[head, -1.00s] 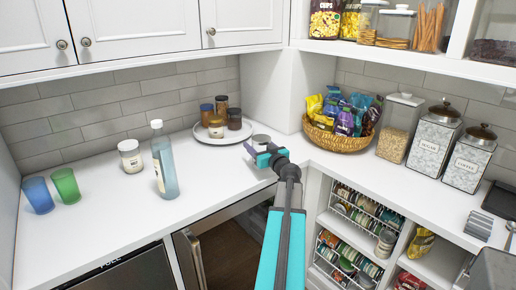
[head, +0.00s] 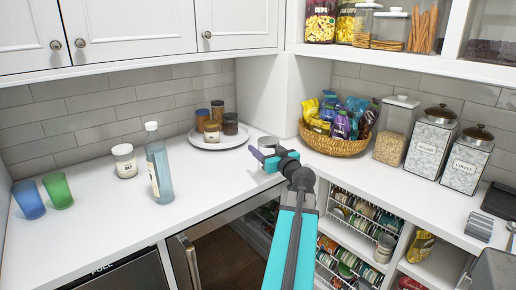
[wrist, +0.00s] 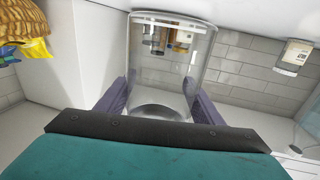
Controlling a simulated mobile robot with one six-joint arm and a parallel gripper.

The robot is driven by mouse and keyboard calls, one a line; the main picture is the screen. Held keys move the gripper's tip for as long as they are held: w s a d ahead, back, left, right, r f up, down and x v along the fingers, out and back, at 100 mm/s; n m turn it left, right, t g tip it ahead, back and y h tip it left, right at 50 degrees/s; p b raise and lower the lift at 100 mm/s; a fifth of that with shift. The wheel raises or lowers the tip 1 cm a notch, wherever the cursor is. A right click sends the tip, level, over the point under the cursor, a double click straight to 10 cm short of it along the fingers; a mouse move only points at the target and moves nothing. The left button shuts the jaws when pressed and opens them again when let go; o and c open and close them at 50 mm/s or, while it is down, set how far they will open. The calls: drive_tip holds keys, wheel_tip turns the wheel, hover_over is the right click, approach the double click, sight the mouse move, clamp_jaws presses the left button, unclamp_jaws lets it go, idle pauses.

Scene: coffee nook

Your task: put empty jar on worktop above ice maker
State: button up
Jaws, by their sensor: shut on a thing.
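The empty jar, a clear glass cylinder, stands between my fingers in the wrist view (wrist: 172,75). In the head view only a small part of the jar (head: 268,142) shows behind my gripper (head: 265,157), near the worktop's inner corner. My gripper is shut on the jar, with one finger on each side. I cannot tell whether its base touches the worktop (head: 100,225). Two appliances are under the left worktop: a steel-fronted one (head: 125,275) with lettering, and a glass-doored one (head: 225,250). I cannot tell for sure which is the ice maker.
A blue bottle (head: 159,165), a white jar (head: 125,162) and blue (head: 28,200) and green (head: 58,190) cups stand on the left worktop. A round tray (head: 230,143) with jars is behind my gripper. A snack basket (head: 335,146) is to the right. The front middle of the left worktop is clear.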

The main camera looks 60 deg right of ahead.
sight(270, 152)
drive_tip(key=v, duration=0.5)
drive_tip(key=shift+r+b, duration=0.2)
drive_tip(key=shift+b, duration=0.2)
drive_tip(key=b+v, duration=0.1)
drive_tip(key=b, duration=0.2)
drive_tip(key=shift+s+a, duration=0.1)
drive_tip(key=shift+s, duration=0.2)
drive_tip(key=shift+s+a+r+b, duration=0.15)
drive_tip(key=shift+s+a+b, duration=0.15)
drive_tip(key=shift+s+b, duration=0.25)
